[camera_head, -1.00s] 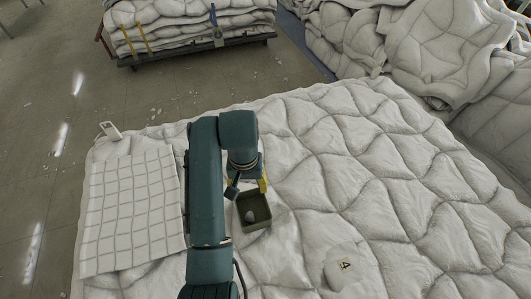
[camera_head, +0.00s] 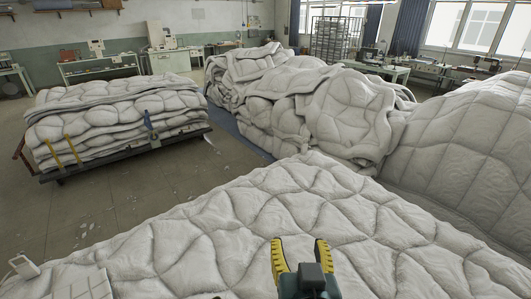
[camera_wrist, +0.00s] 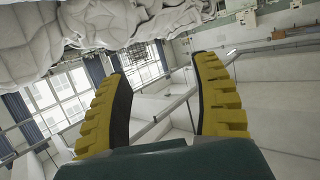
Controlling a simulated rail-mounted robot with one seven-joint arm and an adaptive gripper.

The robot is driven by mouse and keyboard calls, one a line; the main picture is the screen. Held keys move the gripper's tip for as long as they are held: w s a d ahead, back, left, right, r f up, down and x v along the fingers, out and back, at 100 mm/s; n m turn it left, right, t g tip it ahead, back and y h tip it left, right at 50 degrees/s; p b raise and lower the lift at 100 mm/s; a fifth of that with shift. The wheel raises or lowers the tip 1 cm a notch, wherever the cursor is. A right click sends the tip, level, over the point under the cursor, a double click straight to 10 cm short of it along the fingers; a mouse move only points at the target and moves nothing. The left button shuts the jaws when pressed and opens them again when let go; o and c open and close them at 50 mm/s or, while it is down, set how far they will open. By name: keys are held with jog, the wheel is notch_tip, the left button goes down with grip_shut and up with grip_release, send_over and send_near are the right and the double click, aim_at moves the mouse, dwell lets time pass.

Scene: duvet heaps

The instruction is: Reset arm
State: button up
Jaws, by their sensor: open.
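My gripper (camera_head: 299,241) shows at the bottom of the head view, its two yellow ridged fingers pointing up and spread apart. Nothing is between them. It appears over the white quilted duvet (camera_head: 235,225) that fills the foreground; its height above the duvet is hard to judge. In the wrist view my gripper (camera_wrist: 160,66) also has both fingers wide apart and empty. That view looks out across the room, with windows (camera_wrist: 55,95) at the left, tilted. Most of my arm is out of the head view.
A low cart (camera_head: 125,153) with stacked duvets (camera_head: 110,110) stands at the left. Large duvet heaps (camera_head: 320,110) rise behind and to the right. A white gridded piece (camera_head: 75,288) lies at the lower left. Bare floor (camera_head: 150,195) lies between the cart and the foreground duvet.

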jog(key=s+r+t, duration=0.3)
jog(key=s+r, duration=0.1)
jog(key=r, duration=0.4)
jog(key=s+r+t, duration=0.4)
jog(key=s+r, duration=0.1)
jog(key=r, duration=0.3)
notch_tip(320, 180, up, 23)
jog(key=p, duration=2.1)
jog(key=shift+s+d+t, duration=0.2)
jog(key=shift+d+t, duration=0.05)
jog(key=shift+t, duration=0.15)
jog(key=shift+f, duration=0.1)
notch_tip(320, 180, down, 38)
jog(key=b, duration=3.7)
jog(key=shift+b, duration=0.35)
